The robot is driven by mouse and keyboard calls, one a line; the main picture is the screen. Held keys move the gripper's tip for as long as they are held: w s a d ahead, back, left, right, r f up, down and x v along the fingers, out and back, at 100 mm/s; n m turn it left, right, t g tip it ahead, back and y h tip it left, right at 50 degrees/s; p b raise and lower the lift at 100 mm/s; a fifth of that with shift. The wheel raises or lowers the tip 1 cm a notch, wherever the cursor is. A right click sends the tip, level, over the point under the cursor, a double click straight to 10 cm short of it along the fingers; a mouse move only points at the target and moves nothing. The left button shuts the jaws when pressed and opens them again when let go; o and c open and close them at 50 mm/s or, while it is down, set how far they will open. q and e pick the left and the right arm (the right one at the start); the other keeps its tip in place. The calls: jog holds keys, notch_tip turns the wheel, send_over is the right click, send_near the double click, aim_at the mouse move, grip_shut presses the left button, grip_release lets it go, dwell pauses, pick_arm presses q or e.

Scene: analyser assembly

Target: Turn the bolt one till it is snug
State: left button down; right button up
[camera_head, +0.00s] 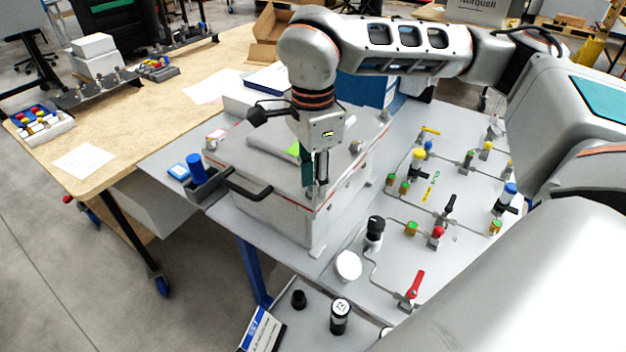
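My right gripper (315,185) points down over the front right part of a grey box (268,212) with a black handle, its fingers near the box's top edge. The two fingers are seen close together, and I cannot tell whether they are shut or hold anything. I cannot make out bolt one; it is too small to see or hidden by the gripper. I also cannot tell whether the fingertips touch the box. My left gripper is not in view.
Right of the box, a grey panel (385,262) carries tubing, valves and coloured fittings. A red-handled valve (412,288) is near its front. A blue-capped part (196,168) stands left of the box. A wooden table (120,130) is behind left. Open floor lies front left.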

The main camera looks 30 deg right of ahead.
grip_shut()
jog(key=shift+m, duration=0.5)
jog(key=m+b, duration=0.2)
jog(key=m, duration=0.2)
jog(key=shift+m, duration=0.3)
jog(key=m+b, duration=0.1)
jog(key=m, duration=0.5)
jog(key=shift+b, duration=0.35)
jog(key=m+b, duration=0.1)
jog(key=m, duration=0.5)
jog(key=shift+w+m, duration=0.1)
jog(key=shift+m, duration=0.3)
jog(key=m, duration=0.5)
jog(key=shift+r+b, duration=0.1)
jog(key=shift+b, duration=0.3)
jog(key=shift+m, duration=0.3)
